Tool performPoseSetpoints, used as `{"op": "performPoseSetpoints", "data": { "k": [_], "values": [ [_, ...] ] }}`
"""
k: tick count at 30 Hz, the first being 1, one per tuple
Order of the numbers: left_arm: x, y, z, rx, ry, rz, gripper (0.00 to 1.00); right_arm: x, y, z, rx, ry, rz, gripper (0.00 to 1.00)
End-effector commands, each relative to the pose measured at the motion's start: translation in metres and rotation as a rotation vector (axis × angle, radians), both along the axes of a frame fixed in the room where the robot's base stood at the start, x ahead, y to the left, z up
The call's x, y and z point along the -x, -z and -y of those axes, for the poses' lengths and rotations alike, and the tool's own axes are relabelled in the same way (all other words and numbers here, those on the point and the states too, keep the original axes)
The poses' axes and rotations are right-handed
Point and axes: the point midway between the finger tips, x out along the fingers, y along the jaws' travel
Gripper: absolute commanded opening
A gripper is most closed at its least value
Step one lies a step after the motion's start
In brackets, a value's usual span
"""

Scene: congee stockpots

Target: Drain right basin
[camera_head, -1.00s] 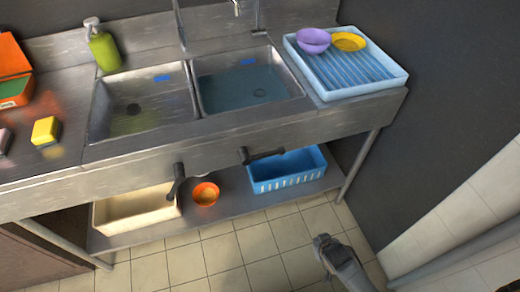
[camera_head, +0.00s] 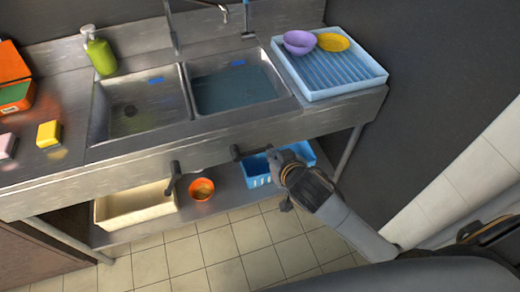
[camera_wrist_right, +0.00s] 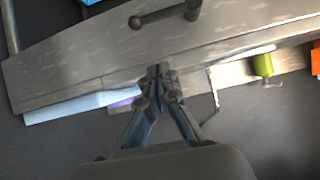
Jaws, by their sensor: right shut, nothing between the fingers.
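The right basin (camera_head: 233,86) of the metal sink holds bluish water. Its dark drain lever (camera_head: 252,151) sticks out of the front panel and lies sideways; it also shows at the top of the right wrist view (camera_wrist_right: 165,15). My right gripper (camera_head: 277,157) is in front of the panel, close by the lever's right end in the head view. In the right wrist view the fingertips (camera_wrist_right: 157,76) are together and empty, apart from the lever. My left gripper is not in view.
A second lever (camera_head: 174,177) hangs downward under the left basin (camera_head: 138,103). A blue basket (camera_head: 258,172), an orange bowl (camera_head: 202,189) and a beige bin (camera_head: 135,208) stand on the lower shelf. A blue drying rack (camera_head: 330,72) with bowls sits right of the sink.

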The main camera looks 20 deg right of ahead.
Motion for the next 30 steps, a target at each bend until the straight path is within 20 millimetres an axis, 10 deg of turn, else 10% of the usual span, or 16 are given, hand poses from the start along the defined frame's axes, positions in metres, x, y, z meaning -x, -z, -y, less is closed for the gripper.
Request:
{"op": "performPoseSetpoints", "data": {
  "k": [30],
  "values": [
    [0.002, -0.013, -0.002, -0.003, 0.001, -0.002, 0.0, -0.09, 0.086, -0.004, 0.0, 0.0, -0.001, 0.0]
  ]
}}
